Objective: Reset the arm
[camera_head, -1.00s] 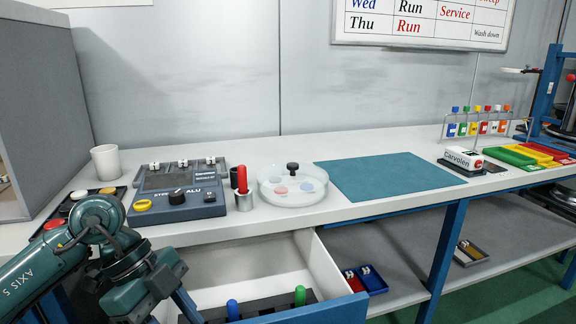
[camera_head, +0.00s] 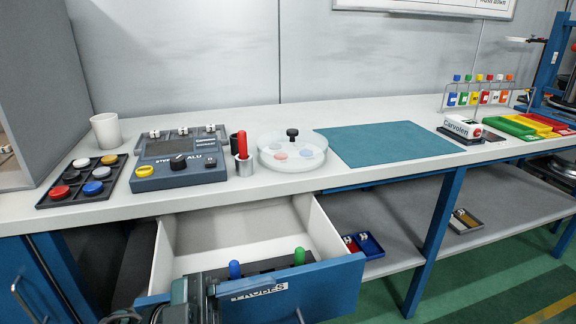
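A dark grey-green end part of my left arm (camera_head: 190,304) shows at the bottom edge, in front of the open drawer's left front. It looks like the wrist and gripper, but the fingers are too cut off and unclear to tell their opening. I see nothing clearly held there. My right arm and gripper are out of view. The drawer (camera_head: 300,284), labelled PROBES, stands pulled out below the bench, with a blue-handled probe (camera_head: 234,269) and a green-handled probe (camera_head: 299,256) in its dark rack.
On the bench (camera_head: 250,188) stand a tray of coloured discs (camera_head: 70,191), a white cup (camera_head: 106,131), a tester (camera_head: 180,165), a red-handled probe in a holder (camera_head: 243,150), a round clear dish (camera_head: 293,165) and a teal mat (camera_head: 390,143).

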